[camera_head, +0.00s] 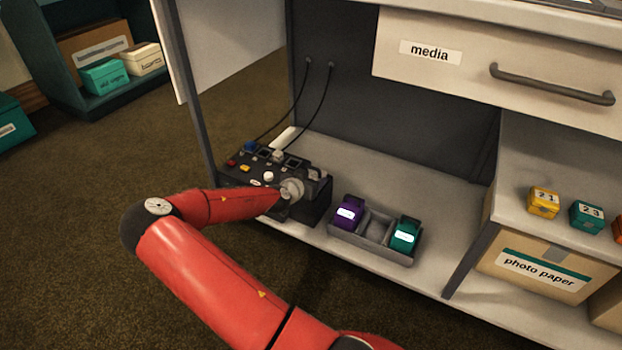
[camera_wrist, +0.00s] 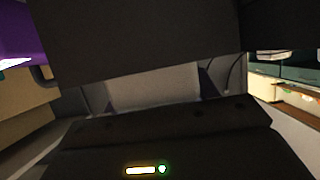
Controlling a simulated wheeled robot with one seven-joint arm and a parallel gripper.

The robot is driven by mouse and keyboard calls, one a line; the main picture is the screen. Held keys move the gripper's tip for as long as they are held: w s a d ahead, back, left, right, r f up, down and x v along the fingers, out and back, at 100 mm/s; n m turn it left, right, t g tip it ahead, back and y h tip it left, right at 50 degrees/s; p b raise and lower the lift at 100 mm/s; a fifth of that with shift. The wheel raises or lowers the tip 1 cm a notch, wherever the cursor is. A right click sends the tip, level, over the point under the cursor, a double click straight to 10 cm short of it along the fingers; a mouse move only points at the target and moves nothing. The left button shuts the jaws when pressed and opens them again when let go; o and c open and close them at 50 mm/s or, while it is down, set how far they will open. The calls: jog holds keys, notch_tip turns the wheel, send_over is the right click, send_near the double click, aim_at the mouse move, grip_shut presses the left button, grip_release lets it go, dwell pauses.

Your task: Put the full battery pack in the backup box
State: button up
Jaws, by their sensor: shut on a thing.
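My gripper (camera_head: 314,174) is at the right end of a dark device (camera_head: 240,171) with several coloured knobs or buttons, on the low shelf. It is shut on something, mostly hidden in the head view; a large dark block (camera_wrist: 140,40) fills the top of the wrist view. Below it a dark surface (camera_wrist: 200,145) carries a lit amber-white bar and a greenish light. Right of the gripper, a grey divided tray (camera_head: 372,250) holds a purple pack (camera_head: 347,212) at left and a teal pack (camera_head: 405,234) at right, with bare room between. No label reading backup is legible.
A drawer (camera_head: 430,75) labelled media overhangs the shelf. Two cables (camera_head: 325,95) run from the back panel towards the device. At right are a photo paper box (camera_head: 530,275) and small numbered boxes (camera_head: 543,202). A cabinet post (camera_head: 195,110) stands at left.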

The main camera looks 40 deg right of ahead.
jog(key=shift+r, duration=0.1)
jog(key=o, duration=1.6)
jog(key=p+v, duration=0.1)
jog(key=v, duration=0.6)
jog(key=shift+s+a+r, duration=0.15)
jog(key=shift+s+a, duration=0.05)
jog(key=shift+a, duration=0.15)
